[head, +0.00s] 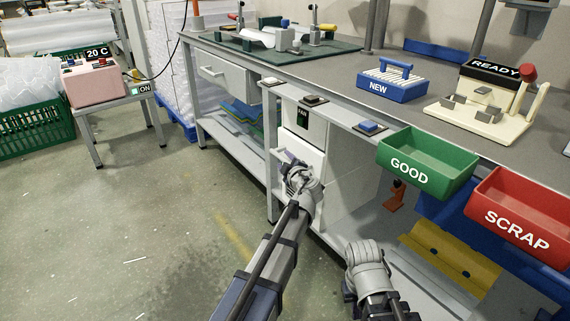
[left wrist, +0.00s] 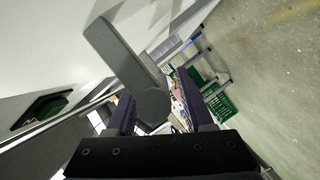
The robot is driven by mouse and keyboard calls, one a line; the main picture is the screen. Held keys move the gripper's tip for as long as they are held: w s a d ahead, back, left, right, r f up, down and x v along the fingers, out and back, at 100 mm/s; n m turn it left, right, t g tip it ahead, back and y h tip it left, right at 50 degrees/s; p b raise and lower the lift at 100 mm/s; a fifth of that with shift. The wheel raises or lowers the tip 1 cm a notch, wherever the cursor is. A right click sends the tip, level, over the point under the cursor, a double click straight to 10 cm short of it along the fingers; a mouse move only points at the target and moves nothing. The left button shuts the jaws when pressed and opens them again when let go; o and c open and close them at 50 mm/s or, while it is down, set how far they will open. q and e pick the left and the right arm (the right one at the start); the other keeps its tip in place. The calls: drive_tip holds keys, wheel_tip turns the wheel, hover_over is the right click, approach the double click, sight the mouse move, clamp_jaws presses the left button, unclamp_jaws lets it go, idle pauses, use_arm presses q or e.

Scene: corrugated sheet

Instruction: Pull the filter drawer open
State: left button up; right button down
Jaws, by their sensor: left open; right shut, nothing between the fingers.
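The filter drawer (head: 303,152) is a white front under the dark panel marked FAN, in the cabinet below the bench. It looks closed. My left gripper (head: 291,160) is at this front, its wrist hiding part of it. In the left wrist view a grey bar handle (left wrist: 122,62) stands out from a white surface. The open fingers of my left gripper (left wrist: 155,108) lie to either side of the handle's rounded near end; I cannot tell whether they touch it. My right arm's wrist shows at the bottom of the head view; its fingers do not show.
The FAN panel (head: 303,121) is just above. A green GOOD bin (head: 427,182) and a red SCRAP bin (head: 520,226) hang on the bench edge to the right. Another drawer (head: 222,72) is further left. The floor (head: 120,225) at left is clear.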

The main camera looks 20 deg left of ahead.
use_arm(q)
drive_tip(key=shift+w+a, duration=0.15)
clamp_jaws()
idle(0.4)
idle(1.0)
